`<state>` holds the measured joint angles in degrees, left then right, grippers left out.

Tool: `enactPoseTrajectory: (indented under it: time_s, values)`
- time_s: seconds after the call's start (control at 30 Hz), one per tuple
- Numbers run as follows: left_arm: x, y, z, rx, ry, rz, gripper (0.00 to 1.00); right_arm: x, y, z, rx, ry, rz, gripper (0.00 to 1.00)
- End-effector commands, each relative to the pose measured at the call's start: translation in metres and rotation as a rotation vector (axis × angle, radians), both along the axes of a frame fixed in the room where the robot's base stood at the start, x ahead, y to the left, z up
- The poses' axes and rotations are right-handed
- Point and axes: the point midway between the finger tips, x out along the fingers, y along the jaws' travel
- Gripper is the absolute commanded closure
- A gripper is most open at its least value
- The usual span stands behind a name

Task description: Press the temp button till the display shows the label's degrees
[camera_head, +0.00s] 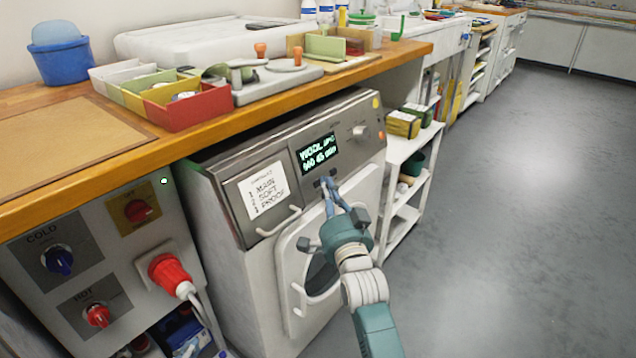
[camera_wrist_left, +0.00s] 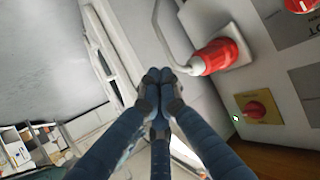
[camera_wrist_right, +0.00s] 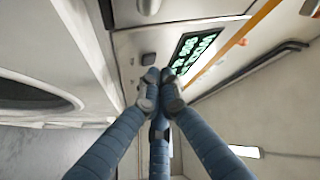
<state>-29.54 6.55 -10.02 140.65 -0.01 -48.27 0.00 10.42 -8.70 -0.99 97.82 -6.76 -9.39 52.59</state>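The washing machine's display (camera_head: 318,153) is lit with green text. The top line seems to begin "WOOL" and its figures are too blurred to read surely; it also shows in the right wrist view (camera_wrist_right: 195,50). Small dark buttons (camera_head: 317,183) sit below it, partly hidden by my right gripper. One dark button (camera_wrist_right: 148,59) shows just beyond the fingertips in the right wrist view. My right gripper (camera_head: 328,184) is shut and empty, its tips close to the panel; contact cannot be told. My left gripper (camera_wrist_left: 160,80) is shut and empty, outside the head view. No garment label with degrees is readable.
A white card (camera_head: 264,190) listing compartments is on the drawer front. A round knob (camera_head: 360,132) is right of the display. The door (camera_head: 290,262) is below. A red plug (camera_wrist_left: 213,57) and switch panel (camera_head: 62,258) stand left. Open floor (camera_head: 520,220) lies right.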

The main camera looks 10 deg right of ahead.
Motion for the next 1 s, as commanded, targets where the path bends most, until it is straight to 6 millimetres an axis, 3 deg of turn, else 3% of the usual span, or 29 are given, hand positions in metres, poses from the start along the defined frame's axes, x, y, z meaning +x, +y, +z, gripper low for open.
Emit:
enactPoseTrajectory:
  time_s: [0.5,1.0]
  values:
    - [-0.015,0.010,-0.020,0.029,0.109,0.013,1.00,-0.003,-0.003,0.002,0.000,-0.001,0.000,1.00]
    - [-0.024,0.011,-0.027,0.038,0.153,0.010,1.00,-0.005,-0.004,0.003,-0.001,-0.001,-0.001,1.00]
